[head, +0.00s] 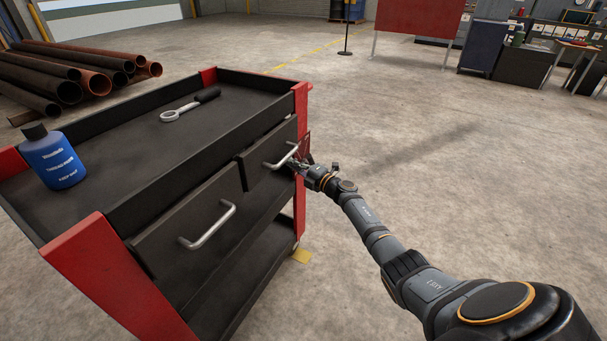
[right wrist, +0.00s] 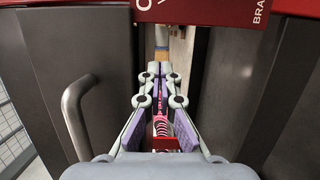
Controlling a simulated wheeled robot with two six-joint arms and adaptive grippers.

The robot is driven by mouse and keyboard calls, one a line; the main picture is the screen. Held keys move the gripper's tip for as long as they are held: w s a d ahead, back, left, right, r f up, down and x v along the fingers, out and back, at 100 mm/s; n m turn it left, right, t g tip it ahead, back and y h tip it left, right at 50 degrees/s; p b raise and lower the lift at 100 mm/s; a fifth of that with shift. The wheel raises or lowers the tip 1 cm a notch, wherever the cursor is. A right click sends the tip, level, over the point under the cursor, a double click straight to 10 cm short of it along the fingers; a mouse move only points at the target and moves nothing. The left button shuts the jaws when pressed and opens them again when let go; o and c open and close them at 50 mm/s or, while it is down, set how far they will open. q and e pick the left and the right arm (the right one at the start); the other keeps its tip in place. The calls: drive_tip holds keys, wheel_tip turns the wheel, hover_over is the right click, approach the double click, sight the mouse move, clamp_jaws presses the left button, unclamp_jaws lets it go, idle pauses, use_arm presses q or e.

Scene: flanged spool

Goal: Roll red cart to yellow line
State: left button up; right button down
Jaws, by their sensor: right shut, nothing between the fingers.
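The red cart (head: 95,270) stands at left in the head view, with red corner posts, a black tray top and two drawers with silver handles. My right gripper (head: 298,163) is at the cart's right side, by the smaller drawer's handle. In the right wrist view the gripper (right wrist: 160,72) is shut and empty, pointing under a red plate (right wrist: 205,10) with partly cut-off white letters; contact is unclear. A drawer handle (right wrist: 75,115) is left of it. A yellow line (head: 318,53) runs along the floor behind the cart. My left gripper is not in view.
Pipes (head: 75,72) are stacked at back left. A black post (head: 347,28) and a red panel (head: 418,18) stand at the back. Floor right of the cart is clear.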

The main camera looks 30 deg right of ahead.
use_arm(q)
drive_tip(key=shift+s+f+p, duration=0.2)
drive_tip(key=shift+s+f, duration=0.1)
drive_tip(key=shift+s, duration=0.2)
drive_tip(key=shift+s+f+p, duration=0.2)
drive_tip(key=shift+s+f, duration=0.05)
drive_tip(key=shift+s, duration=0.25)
use_arm(e)
drive_tip(key=d+v, duration=0.1)
drive_tip(key=v, duration=0.6)
drive_tip(key=shift+f, duration=0.4)
